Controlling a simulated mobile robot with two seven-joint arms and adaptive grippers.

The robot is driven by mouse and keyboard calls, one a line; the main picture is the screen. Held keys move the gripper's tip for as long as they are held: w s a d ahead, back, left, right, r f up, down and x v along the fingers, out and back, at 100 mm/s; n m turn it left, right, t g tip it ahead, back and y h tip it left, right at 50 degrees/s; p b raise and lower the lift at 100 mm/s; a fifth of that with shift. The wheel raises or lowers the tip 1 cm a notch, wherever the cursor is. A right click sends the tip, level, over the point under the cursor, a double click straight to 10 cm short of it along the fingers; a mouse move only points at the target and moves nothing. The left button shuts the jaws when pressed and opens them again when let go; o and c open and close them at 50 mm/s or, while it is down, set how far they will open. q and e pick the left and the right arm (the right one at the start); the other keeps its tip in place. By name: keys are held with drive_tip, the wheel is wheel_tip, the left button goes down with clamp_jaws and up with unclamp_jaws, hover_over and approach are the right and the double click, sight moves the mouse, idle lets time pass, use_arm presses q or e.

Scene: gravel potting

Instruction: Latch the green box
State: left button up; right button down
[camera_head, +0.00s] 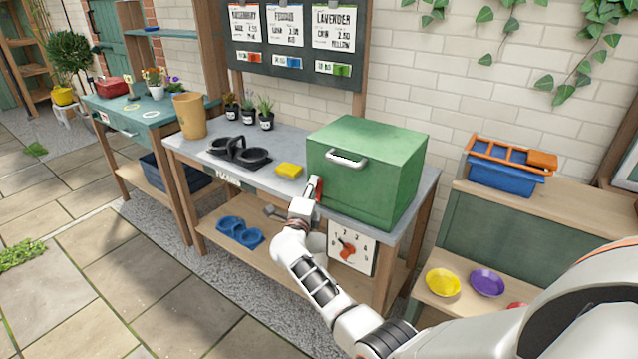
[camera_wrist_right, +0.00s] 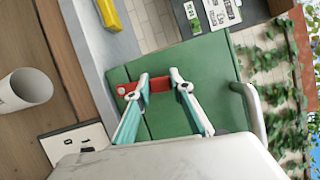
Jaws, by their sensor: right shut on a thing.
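The green box (camera_head: 366,170) stands closed on the right part of the grey worktop, with a white handle (camera_head: 346,159) on its front. It fills the middle of the right wrist view (camera_wrist_right: 190,85). A red latch (camera_head: 319,191) sits at the box's front left edge and shows in the right wrist view (camera_wrist_right: 127,89). My right gripper (camera_head: 314,184) is at that edge, its fingers (camera_wrist_right: 160,80) shut on the red latch and partly hiding it. My left gripper is not in view.
A yellow block (camera_head: 289,170) lies left of the box, with a dark double-bowl piece (camera_head: 239,152) farther left. A white dial (camera_head: 350,248) hangs below the worktop. A blue and orange crate (camera_head: 505,170) stands on the right shelf. Bare worktop lies between the block and the box.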

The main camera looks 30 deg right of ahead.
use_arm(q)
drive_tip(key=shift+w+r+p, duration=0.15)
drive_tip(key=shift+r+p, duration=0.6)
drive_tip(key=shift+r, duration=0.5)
use_arm(e)
drive_tip(key=shift+w+a+n, duration=0.3)
drive_tip(key=shift+w+n, duration=0.2)
drive_tip(key=shift+n, duration=0.3)
drive_tip(key=shift+y, duration=0.3)
drive_tip(key=c, duration=1.8)
unclamp_jaws()
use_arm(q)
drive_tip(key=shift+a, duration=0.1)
use_arm(e)
drive_tip(key=shift+o, duration=0.2)
